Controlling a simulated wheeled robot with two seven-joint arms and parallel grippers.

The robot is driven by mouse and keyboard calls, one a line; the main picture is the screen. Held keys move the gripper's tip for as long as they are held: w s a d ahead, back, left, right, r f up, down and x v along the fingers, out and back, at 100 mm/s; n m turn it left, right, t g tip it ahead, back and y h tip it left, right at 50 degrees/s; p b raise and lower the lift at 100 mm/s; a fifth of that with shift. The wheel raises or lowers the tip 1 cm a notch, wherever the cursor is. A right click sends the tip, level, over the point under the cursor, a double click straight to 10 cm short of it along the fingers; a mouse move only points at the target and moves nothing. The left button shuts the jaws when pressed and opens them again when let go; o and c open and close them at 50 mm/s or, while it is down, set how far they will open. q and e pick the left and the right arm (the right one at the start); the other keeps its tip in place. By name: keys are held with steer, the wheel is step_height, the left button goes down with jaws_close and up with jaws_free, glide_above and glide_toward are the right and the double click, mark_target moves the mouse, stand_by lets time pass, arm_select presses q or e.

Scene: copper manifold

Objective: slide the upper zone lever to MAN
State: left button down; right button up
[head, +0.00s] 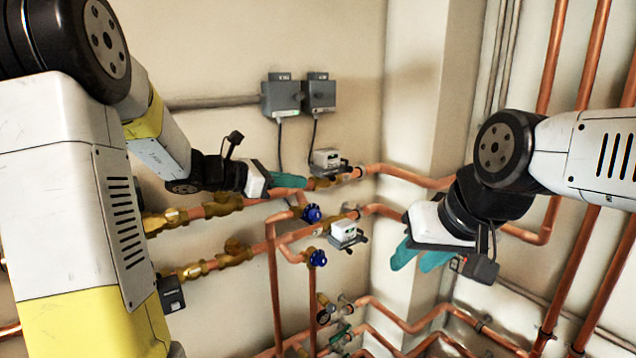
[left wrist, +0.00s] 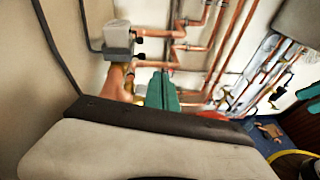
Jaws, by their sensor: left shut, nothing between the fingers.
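The upper zone valve head (head: 326,158) is a small white-and-grey box with a dark base, mounted on the upper copper pipe. It also shows as a grey box at the upper left of the left wrist view (left wrist: 118,38). Its lever is too small to read for position. My left gripper (head: 304,182) has teal fingers, shut and empty, just left of and slightly below the upper valve head. The fingers also show in the left wrist view (left wrist: 162,90). Whether they touch the lever cannot be told. My right gripper (head: 411,268) hangs open and empty on the right.
A similar lower zone valve head (head: 344,233) sits below. Blue-handled valves (head: 313,213) stand beside the pipes. Two grey wall boxes (head: 300,95) hang above with cables. A wall corner (head: 408,100) and copper risers (head: 580,250) lie to the right.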

mark_target(332, 176)
arm_select(q)
steer(key=w+a+n, duration=0.1)
steer(key=w+a+n+t, duration=0.1)
steer(key=shift+w+f+n+t, duration=0.2)
steer(key=shift+w+n+t, duration=0.1)
arm_select(e)
steer(key=shift+s, duration=0.25)
arm_select(q)
steer(key=shift+d, duration=0.15)
steer(key=x, duration=0.9)
steer(key=shift+w+d+f, duration=0.1)
steer(key=shift+d+f, duration=0.05)
steer(key=shift+w+d, duration=0.15)
steer(key=shift+d, duration=0.05)
steer(key=shift+r+x, duration=0.15)
steer(key=shift+x, duration=0.55)
steer(key=shift+r+x, duration=0.1)
steer(key=shift+x, duration=0.65)
